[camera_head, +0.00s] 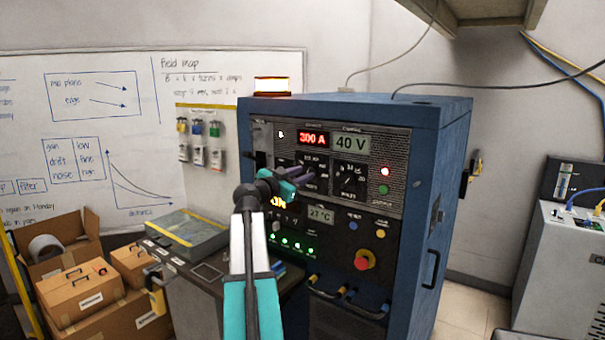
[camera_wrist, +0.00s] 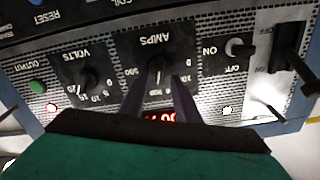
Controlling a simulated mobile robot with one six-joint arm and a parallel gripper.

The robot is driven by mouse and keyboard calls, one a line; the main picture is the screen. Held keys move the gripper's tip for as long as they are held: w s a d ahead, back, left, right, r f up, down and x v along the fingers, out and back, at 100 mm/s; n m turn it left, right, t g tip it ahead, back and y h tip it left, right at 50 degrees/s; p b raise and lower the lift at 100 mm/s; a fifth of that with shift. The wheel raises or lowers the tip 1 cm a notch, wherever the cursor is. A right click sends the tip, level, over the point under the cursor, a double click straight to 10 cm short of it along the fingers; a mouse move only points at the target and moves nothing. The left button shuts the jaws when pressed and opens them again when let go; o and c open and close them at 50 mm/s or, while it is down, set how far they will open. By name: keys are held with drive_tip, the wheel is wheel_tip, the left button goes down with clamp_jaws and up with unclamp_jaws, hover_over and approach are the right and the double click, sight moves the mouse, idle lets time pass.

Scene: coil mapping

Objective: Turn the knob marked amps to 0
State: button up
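The amps knob (camera_wrist: 159,68) is a dark knob with a pale pointer line on a black AMPS plate, upside down in the wrist view. Numbers ring it, with 0 at the right. My gripper (camera_wrist: 160,82) has its two purple fingers apart, one on each side of the knob, with a gap showing. I cannot tell whether the tips reach past its face. In the head view my gripper (camera_head: 310,173) is in front of the amps plate and mostly hides the knob. The red display (camera_head: 313,138) above reads 300 A.
The volts knob (camera_wrist: 86,82) is beside the amps plate, under a 40 V display (camera_head: 350,144). An on/off switch (camera_wrist: 238,48) is on the other side. A red emergency button (camera_head: 363,262) is lower on the blue cabinet (camera_head: 440,180). Boxes (camera_head: 80,290) stand at left.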

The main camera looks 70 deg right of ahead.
drive_tip(key=shift+s+d, duration=0.2)
drive_tip(key=shift+d, duration=0.45)
clamp_jaws()
drive_tip(key=shift+a, duration=0.1)
drive_tip(key=shift+r, duration=0.1)
